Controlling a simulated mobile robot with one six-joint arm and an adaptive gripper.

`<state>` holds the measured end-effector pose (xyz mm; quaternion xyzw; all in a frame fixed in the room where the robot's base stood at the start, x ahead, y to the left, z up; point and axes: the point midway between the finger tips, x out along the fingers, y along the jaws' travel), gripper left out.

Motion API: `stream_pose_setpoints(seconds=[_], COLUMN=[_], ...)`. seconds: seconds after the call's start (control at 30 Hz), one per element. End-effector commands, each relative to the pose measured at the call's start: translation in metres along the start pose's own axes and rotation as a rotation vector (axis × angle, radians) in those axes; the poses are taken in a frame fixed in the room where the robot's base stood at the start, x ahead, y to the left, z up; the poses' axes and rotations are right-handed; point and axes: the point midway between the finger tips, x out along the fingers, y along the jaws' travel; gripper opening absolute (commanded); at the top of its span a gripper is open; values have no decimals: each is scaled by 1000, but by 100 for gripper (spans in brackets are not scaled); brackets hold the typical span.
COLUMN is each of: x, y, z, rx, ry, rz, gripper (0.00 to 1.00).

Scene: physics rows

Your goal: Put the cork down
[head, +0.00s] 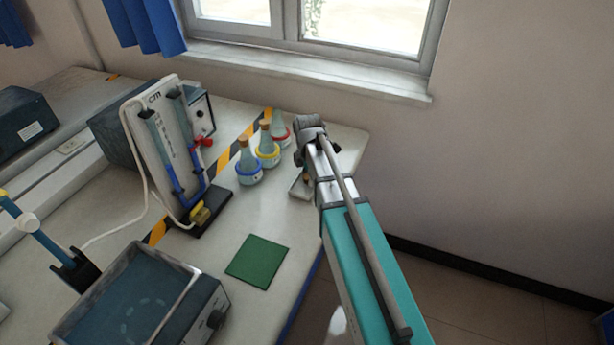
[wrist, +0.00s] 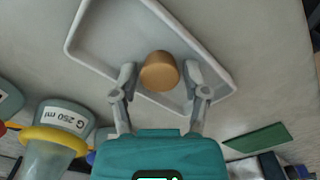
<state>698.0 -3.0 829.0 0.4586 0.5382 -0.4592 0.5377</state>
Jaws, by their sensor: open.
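The brown cork (wrist: 160,72) is in the white tray (wrist: 96,22) in the wrist view, near the tray's edge closest to my gripper. My gripper (wrist: 161,80) is open, with one finger on each side of the cork and a small gap showing on both sides. In the head view the tray (head: 296,190) shows only in part at the table's right end, because my arm covers the rest.
Flasks with a blue ring (head: 249,172), a yellow ring (head: 267,154) and a red ring (head: 281,136) stand left of the tray. A green mat (head: 257,261) lies nearer, beside a metal water bath (head: 190,283). A stand with tubes (head: 165,140) is further left.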

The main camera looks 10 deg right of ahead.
Motion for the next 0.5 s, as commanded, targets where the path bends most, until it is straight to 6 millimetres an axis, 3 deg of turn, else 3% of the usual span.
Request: stream_pose_setpoints(seconds=[0.5], x=[-20], y=[0], z=[0], rx=[0], ry=[0], rz=[0], gripper=[59])
